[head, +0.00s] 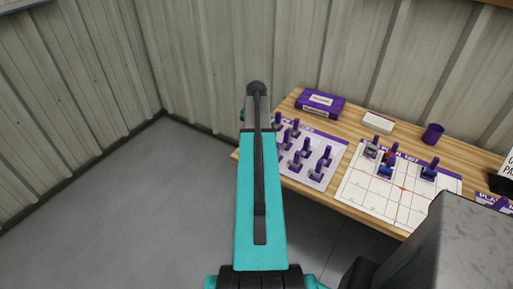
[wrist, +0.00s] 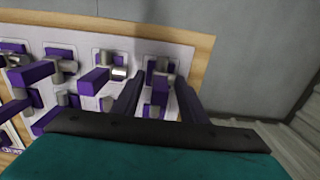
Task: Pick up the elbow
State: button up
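Several small grey fittings with purple grips stand on a white board (head: 325,179) on the wooden table in the head view. I cannot tell for sure which is the elbow. In the wrist view my gripper (wrist: 158,100) is open, with its two dark fingers apart. One fitting with a purple block and a grey cylindrical part (wrist: 163,80) shows between the fingers. I cannot tell whether the fingers touch it. Another fitting with a purple grip (wrist: 94,81) stands just left of the left finger. In the head view my teal arm hides the gripper.
The wooden table (head: 372,217) also holds a second gridded board (head: 378,203) with a few fittings, a purple box (head: 320,103), a white block (head: 378,122) and a purple cup (head: 432,134). Corrugated walls stand behind and left. The grey floor (head: 150,215) at left is clear.

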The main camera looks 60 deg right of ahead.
dwell(0.3)
grip_shut()
jog(key=shift+r, duration=0.2)
jog(key=shift+r+b, duration=0.85)
jog(key=shift+r, duration=0.55)
jog(key=shift+s+a+r, duration=0.1)
jog(key=shift+a+r, duration=0.1)
jog(key=s+a+b, duration=0.2)
jog(key=a, duration=0.5)
jog(key=s+a+r+b, duration=0.1)
jog(key=s+a+b, duration=0.1)
jog(key=a, duration=0.5)
jog(key=shift+s+a+r, duration=0.25)
jog(key=shift+s+a, duration=0.05)
jog(key=shift+s, duration=0.45)
jog(key=shift+w, duration=0.1)
